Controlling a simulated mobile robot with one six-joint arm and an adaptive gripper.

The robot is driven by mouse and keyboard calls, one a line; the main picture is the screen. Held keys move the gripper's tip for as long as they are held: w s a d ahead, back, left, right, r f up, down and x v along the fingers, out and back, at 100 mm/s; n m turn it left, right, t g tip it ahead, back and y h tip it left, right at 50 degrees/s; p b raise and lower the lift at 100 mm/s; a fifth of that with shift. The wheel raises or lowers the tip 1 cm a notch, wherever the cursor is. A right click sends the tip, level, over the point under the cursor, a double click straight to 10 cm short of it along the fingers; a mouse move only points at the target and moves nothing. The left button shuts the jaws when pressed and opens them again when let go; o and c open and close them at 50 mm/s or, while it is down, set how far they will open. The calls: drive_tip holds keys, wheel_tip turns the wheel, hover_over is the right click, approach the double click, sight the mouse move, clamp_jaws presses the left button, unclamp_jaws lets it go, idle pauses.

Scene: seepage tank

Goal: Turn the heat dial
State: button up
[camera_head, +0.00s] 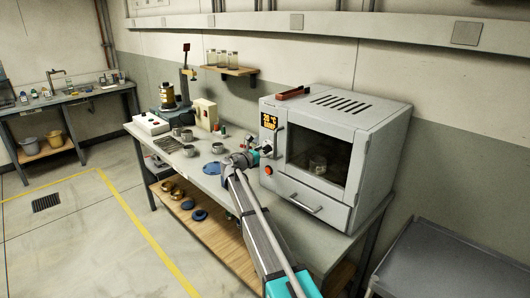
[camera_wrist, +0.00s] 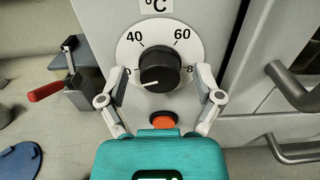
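The heat dial is a black round knob (camera_wrist: 160,71) on a white scale plate (camera_wrist: 135,53) marked 40 and 60, with other numbers partly hidden by my fingers. Its white pointer line is toward the lower left. My gripper (camera_wrist: 162,82) is open, one finger on each side of the dial; I see gaps between fingers and knob. In the head view my gripper (camera_head: 246,157) is at the oven's front left, largely covering the dial. The oven (camera_head: 374,150) is a grey box with a dark window and an orange display (camera_head: 269,122) that appears to read 20 °C.
An orange-red button (camera_wrist: 163,120) sits just below the dial. The oven door handle (camera_wrist: 290,88) is to the right. A red-handled lever (camera_wrist: 50,90) is at left. Metal cups (camera_head: 189,150) and a blue disc (camera_head: 211,168) lie on the bench left of the oven.

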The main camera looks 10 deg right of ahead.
drive_tip(key=c, duration=1.1)
drive_tip(key=shift+m, duration=0.5)
drive_tip(key=m, duration=1.2)
drive_tip(key=shift+m, duration=0.3)
drive_tip(key=m, duration=0.3)
drive_tip(key=shift+m, duration=0.4)
drive_tip(key=m, duration=0.3)
drive_tip(key=shift+m, duration=0.3)
drive_tip(key=m, duration=0.6)
drive_tip(key=shift+s+m, duration=0.1)
drive_tip(key=shift+m, duration=0.3)
